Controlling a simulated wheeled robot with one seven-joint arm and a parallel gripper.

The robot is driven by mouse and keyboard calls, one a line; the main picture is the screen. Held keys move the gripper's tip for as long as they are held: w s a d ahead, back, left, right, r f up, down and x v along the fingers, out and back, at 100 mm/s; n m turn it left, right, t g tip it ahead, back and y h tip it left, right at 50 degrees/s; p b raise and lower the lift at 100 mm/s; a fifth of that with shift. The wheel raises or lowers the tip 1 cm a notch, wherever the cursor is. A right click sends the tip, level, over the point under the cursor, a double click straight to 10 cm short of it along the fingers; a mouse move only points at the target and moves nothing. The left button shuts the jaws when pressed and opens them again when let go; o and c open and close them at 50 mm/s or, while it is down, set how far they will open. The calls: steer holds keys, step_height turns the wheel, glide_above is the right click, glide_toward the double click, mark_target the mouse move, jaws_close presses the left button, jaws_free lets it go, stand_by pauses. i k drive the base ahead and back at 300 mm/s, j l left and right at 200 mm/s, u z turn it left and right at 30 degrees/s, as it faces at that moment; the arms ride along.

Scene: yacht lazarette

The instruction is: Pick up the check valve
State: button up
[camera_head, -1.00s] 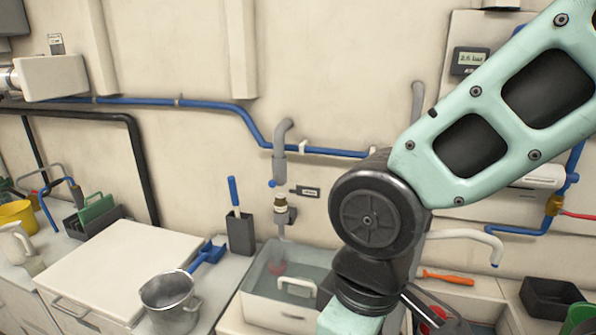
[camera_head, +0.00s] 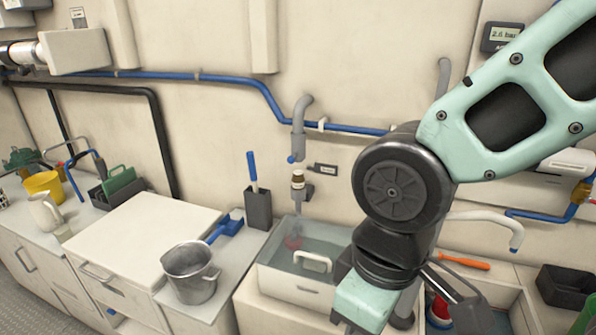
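No object shows plainly as the check valve; I cannot tell which part it is. Another red piece (camera_head: 439,308) is partly hidden behind my arm in the right-hand bin. A brass fitting (camera_head: 581,191) sits on the blue pipe at the right edge. My arm comes in from the upper right and bends down in front of the basin and bin.
A metal pot (camera_head: 191,273) and a blue-handled scoop (camera_head: 224,230) are on the counter left of the basin. A dark holder (camera_head: 258,208) stands behind. An orange tool (camera_head: 464,261) and a black box (camera_head: 566,286) are at right. The white lid (camera_head: 145,235) is clear.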

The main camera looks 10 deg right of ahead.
mark_target(298, 180)
steer(key=i+j, duration=0.45)
steer(key=j, duration=0.3)
steer(key=i+j, duration=0.25)
steer(key=j, duration=0.1)
